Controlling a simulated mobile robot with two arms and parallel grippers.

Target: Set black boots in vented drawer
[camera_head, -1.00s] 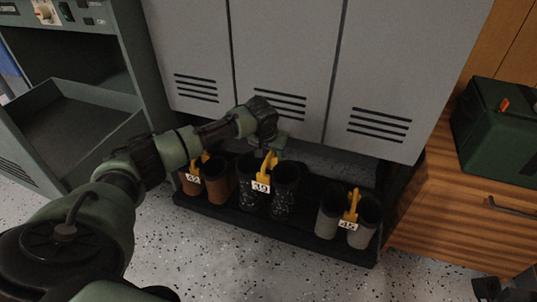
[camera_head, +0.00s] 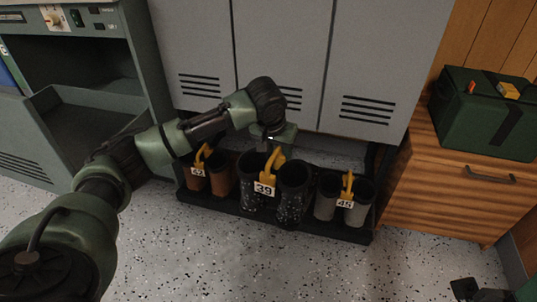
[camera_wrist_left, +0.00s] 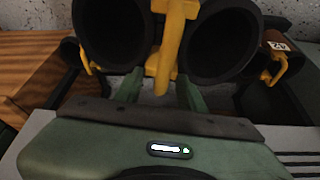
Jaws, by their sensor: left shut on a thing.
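The black speckled boots (camera_head: 291,200) are a pair joined by a yellow clip (camera_head: 277,162) with a tag reading 39. My left gripper (camera_head: 272,147) is above them, shut on the clip. In the left wrist view my left gripper's fingers (camera_wrist_left: 160,90) are on either side of the clip (camera_wrist_left: 168,50), between the two dark boot openings (camera_wrist_left: 220,45). The boots are upright and look raised a little from the rack; their soles are hard to see. The vented drawer (camera_head: 35,166), with slots in its front, is pulled open at the left and looks empty.
The low black rack (camera_head: 310,228) also holds brown boots (camera_head: 220,178) tagged 42 and grey boots (camera_head: 326,198) tagged 45. Grey lockers (camera_head: 280,60) stand close behind. A green box (camera_head: 480,125) sits on a wooden cabinet (camera_head: 430,205) at right. The speckled floor in front is clear.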

